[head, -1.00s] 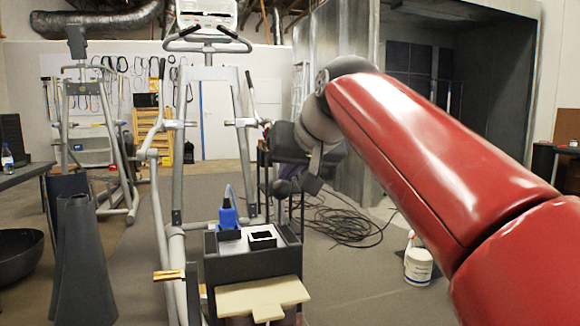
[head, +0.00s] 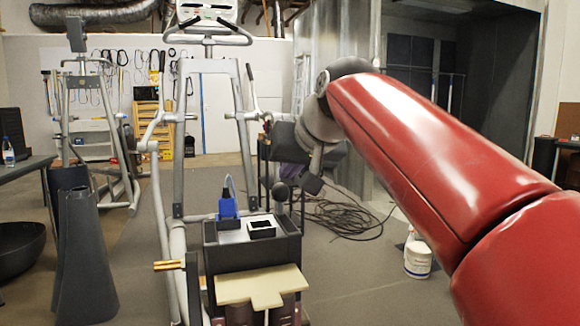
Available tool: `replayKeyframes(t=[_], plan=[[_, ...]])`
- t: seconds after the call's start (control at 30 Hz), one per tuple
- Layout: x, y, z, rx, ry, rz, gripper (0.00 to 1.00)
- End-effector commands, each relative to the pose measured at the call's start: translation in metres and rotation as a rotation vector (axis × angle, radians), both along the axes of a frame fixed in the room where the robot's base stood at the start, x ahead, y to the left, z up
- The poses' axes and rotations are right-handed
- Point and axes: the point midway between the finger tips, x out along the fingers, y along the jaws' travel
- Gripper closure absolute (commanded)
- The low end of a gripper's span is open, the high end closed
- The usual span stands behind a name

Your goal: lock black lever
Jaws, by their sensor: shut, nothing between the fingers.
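An elliptical machine (head: 178,150) with grey tube frame stands left of centre. Near its front is a dark box-shaped tray (head: 255,252). A dark upright bar (head: 193,285) stands at the tray's left, beside a short yellow handle (head: 168,266). A round black knob (head: 281,190) shows behind the tray's right side. I cannot tell which of these dark parts is the black lever. My gripper (head: 267,128), at the end of my dark wrist, is small, shut and empty. It is above and behind the tray, apart from bar and knob; its fingers are hard to make out.
My red arm covers much of the right.

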Motion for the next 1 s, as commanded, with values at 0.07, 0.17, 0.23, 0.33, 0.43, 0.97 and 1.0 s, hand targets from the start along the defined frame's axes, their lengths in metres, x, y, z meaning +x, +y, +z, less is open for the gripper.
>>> replayKeyframes(t=[0.07, 0.17, 0.23, 0.33, 0.43, 0.97, 1.0], plan=[[0.0, 0.0, 0.024, 0.001, -0.006, 0.0, 1.0], [-0.004, -0.003, 0.038, 0.002, -0.013, -0.002, 1.0], [-0.019, -0.009, 0.046, 0.003, -0.014, -0.001, 1.0], [-0.036, -0.017, 0.06, 0.003, -0.015, -0.003, 1.0], [-0.05, -0.023, 0.072, 0.002, -0.013, -0.002, 1.0], [-0.071, -0.033, 0.089, 0.002, -0.011, -0.001, 1.0], [-0.071, -0.033, 0.089, 0.002, -0.011, -0.001, 1.0]])
